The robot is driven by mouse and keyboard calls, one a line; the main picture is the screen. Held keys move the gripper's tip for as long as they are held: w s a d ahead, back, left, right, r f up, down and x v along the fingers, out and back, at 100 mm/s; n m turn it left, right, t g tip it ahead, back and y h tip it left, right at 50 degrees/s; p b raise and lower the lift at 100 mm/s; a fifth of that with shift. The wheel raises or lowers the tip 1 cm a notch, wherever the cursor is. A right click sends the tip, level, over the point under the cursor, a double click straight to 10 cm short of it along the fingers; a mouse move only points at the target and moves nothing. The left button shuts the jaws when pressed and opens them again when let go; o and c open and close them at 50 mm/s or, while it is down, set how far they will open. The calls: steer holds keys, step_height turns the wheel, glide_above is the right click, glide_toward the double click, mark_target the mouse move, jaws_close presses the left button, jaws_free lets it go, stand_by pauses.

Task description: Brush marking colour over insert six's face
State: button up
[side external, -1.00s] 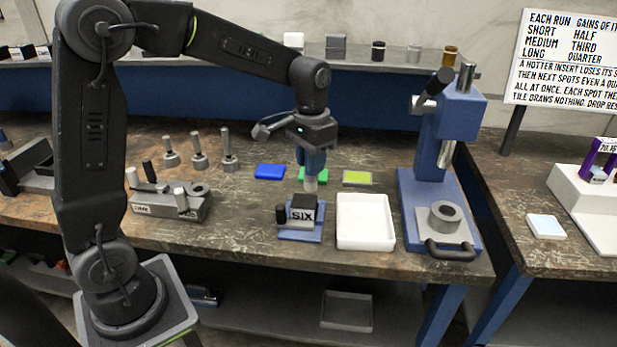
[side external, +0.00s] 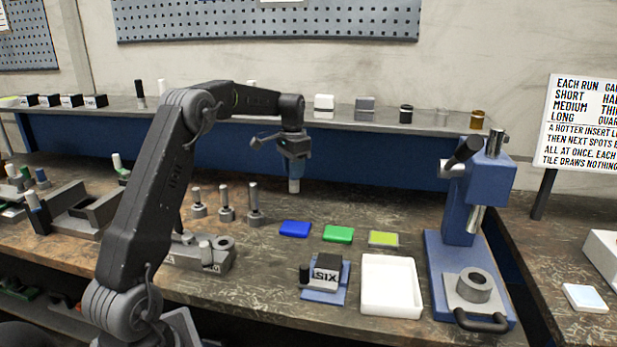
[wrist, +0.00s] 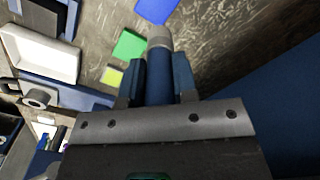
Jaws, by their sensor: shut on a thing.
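Insert six is a dark block with a white "SIX" label (side external: 327,274), seated on a small blue stand (side external: 323,297) near the front of the bench. Its top looks plain dark grey; I cannot make out any colour mark on it. My gripper (side external: 294,170) is shut on a blue-bodied marking tool with a pale grey end (side external: 294,186), which points down. The tool hangs in the air behind and above the stand, clear of insert six. The wrist view shows the tool (wrist: 159,42) between the two blue fingers; insert six is not identifiable there.
Blue (side external: 295,228), green (side external: 338,233) and yellow-green (side external: 383,239) pads lie in a row behind the stand. A white tray (side external: 391,313) sits right of it, then a blue press (side external: 476,200). Several upright pegs (side external: 226,203) stand to the left.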

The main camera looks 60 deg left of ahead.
mark_target(295, 183)
steer(key=shift+d+f, duration=0.1)
steer(key=shift+f, duration=5.4)
steer(key=shift+f, duration=0.6)
steer(key=shift+r, duration=3.6)
